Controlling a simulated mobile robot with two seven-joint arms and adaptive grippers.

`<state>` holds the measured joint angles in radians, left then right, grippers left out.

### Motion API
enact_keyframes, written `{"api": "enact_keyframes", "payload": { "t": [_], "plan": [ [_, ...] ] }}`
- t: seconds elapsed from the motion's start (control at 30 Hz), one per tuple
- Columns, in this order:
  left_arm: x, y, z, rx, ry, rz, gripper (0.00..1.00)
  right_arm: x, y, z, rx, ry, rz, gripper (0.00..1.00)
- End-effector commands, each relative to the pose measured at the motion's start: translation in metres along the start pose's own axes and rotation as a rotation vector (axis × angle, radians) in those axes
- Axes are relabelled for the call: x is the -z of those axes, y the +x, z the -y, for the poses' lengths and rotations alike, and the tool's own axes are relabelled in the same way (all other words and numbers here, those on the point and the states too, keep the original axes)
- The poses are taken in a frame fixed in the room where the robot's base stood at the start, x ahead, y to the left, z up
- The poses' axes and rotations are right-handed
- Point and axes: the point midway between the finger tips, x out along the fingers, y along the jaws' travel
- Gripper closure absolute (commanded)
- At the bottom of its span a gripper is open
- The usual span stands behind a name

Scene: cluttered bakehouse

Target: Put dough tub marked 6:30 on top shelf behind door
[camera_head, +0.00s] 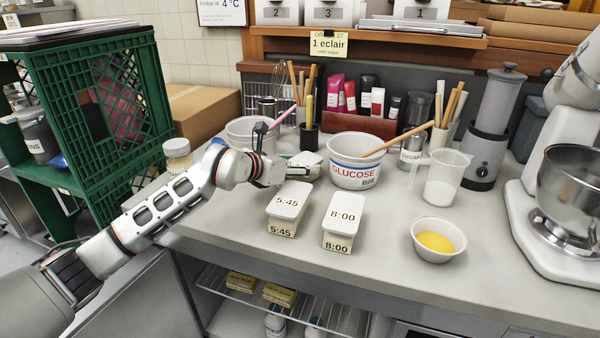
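Two white lidded tubs stand on the counter, one marked 5:45 (289,207) and one marked 8:00 (342,222). No 6:30 mark is readable. A pale lidded item (306,158) shows partly behind my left gripper (290,149), just left of the GLUCOSE tub. It may be another tub, but its label is hidden. My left gripper is open, its dark fingers spread wide, above the counter behind the 5:45 tub. I cannot tell if it touches the pale item. My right gripper is not in view. Below the counter is an open wire shelf (340,318) with yellow packs.
A white GLUCOSE tub (352,177) with a wooden spoon stands right of the gripper. A bowl of yellow filling (437,241), a jug (445,180) and a stand mixer (570,205) occupy the right. A green crate (150,75) stands left. The counter's front middle is clear.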

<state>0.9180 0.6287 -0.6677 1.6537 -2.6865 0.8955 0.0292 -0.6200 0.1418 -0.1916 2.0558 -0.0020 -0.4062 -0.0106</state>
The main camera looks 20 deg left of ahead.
Motion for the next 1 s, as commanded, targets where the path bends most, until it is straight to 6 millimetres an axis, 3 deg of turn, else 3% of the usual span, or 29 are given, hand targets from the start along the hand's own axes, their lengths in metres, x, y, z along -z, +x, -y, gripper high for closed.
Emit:
{"api": "enact_keyframes", "payload": {
  "t": [0.1, 0.53, 1.0],
  "plan": [
    [-0.001, 0.000, 0.000, 0.000, 0.000, 0.002, 0.85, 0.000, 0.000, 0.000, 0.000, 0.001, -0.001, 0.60],
    [-0.008, -0.011, 0.005, 0.000, 0.001, 0.004, 0.85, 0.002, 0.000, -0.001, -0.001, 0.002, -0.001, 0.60],
    [-0.088, -0.044, 0.004, -0.001, 0.002, 0.007, 0.85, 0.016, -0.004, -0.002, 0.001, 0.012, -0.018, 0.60]
  ]
}}
